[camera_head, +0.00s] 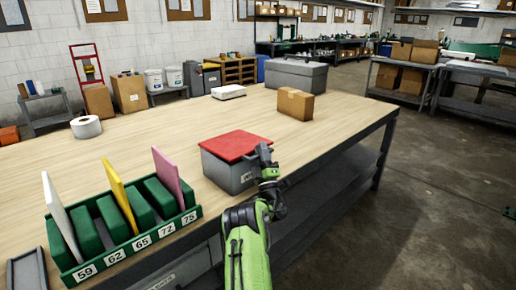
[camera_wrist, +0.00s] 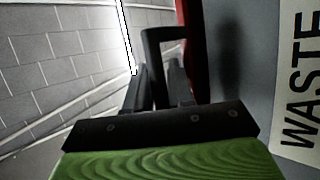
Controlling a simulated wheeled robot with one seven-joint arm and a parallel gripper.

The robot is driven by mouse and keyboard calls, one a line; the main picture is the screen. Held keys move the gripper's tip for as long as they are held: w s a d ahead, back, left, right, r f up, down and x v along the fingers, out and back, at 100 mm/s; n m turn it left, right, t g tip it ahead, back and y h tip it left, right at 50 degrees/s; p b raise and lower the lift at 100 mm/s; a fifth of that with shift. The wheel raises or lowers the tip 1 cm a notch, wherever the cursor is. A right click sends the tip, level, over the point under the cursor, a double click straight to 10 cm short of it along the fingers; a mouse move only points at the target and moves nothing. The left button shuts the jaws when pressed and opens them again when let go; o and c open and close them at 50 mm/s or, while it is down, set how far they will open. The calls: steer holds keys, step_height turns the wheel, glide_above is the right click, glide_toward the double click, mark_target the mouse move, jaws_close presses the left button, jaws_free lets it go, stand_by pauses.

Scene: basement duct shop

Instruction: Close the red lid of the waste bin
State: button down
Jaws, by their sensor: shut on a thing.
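The grey waste bin (camera_head: 222,170) stands on the workbench. Its red lid (camera_head: 233,145) lies over the top, roughly flat; I cannot tell whether a small gap is left under it. My gripper (camera_head: 262,152) is at the bin's right front corner, at the lid's edge. In the wrist view the fingers (camera_wrist: 160,85) are close beside the red lid edge (camera_wrist: 187,25), with a dark loop-shaped part between them. The grip looks shut on the lid's edge or handle, but the contact is mostly hidden. The bin's WASTE label (camera_wrist: 298,90) shows at the right.
A green rack (camera_head: 130,246) with numbered slots and coloured panels stands left of the bin. A cardboard box (camera_head: 295,104), a grey case (camera_head: 296,76) and a tape roll (camera_head: 86,127) are farther back on the workbench (camera_head: 165,115). The floor at right is clear.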

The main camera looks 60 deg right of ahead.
steer(key=shift+s+d+f, duration=0.1)
steer(key=shift+s+f, duration=0.25)
steer(key=shift+f, duration=0.45)
steer(key=c, duration=1.3)
jaws_free()
steer(key=shift+s+r, duration=0.1)
steer(key=shift+s, duration=0.05)
steer(key=shift+o, duration=0.7)
steer(key=shift+s+r+h, duration=0.15)
steer(key=shift+s+h, duration=0.1)
steer(key=shift+h, duration=0.05)
steer(key=shift+w, duration=0.1)
steer(key=shift+w+a, duration=0.1)
steer(key=shift+a, duration=0.1)
